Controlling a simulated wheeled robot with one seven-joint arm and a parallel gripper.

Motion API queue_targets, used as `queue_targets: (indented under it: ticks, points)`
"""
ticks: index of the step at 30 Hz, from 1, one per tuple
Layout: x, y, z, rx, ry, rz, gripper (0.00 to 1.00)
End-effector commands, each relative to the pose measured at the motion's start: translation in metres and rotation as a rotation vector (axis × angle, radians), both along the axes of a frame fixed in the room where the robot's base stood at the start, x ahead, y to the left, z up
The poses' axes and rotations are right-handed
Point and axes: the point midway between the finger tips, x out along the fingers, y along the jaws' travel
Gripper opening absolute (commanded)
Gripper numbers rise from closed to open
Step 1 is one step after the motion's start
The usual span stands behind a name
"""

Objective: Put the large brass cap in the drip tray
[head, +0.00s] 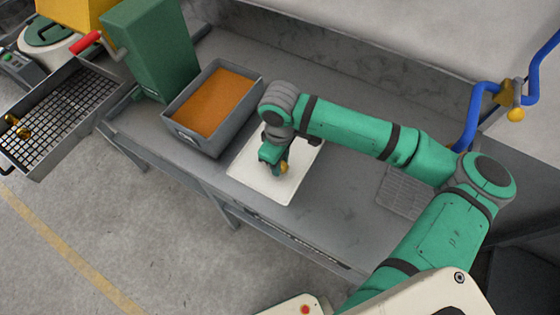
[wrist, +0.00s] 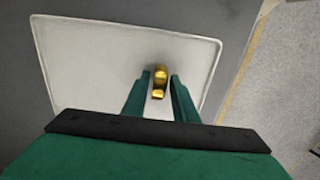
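A brass cap (head: 284,168) is on the white tray (head: 248,172) on the bench, partly hidden by my gripper (head: 276,166) in the head view. In the wrist view the shiny brass cap (wrist: 160,77) lies between the two green fingers of my gripper (wrist: 160,76), with a narrow gap on each side. My gripper is open and low over the white tray. Its exact height is hard to tell. A grey grated tray (head: 402,192), which looks like the drip tray, lies on the bench at right, below a brass tap; it appears empty.
A grey bin (head: 188,140) of orange-brown contents stands left of the white tray. A black-gridded tray (head: 62,112) with small brass pieces is at far left, near a green box (head: 155,55) with a red-handled crank. Blue pipework (head: 476,110) rises at right.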

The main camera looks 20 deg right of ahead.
Motion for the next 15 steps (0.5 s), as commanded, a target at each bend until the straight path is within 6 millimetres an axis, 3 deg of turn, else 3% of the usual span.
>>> queue_targets:
  ticks: [11, 15]
  points:
    - [0.0, 0.001, 0.002, -0.001, -0.001, 0.002, 0.34]
    - [0.001, 0.001, 0.015, 0.0, -0.001, 0.001, 0.34]
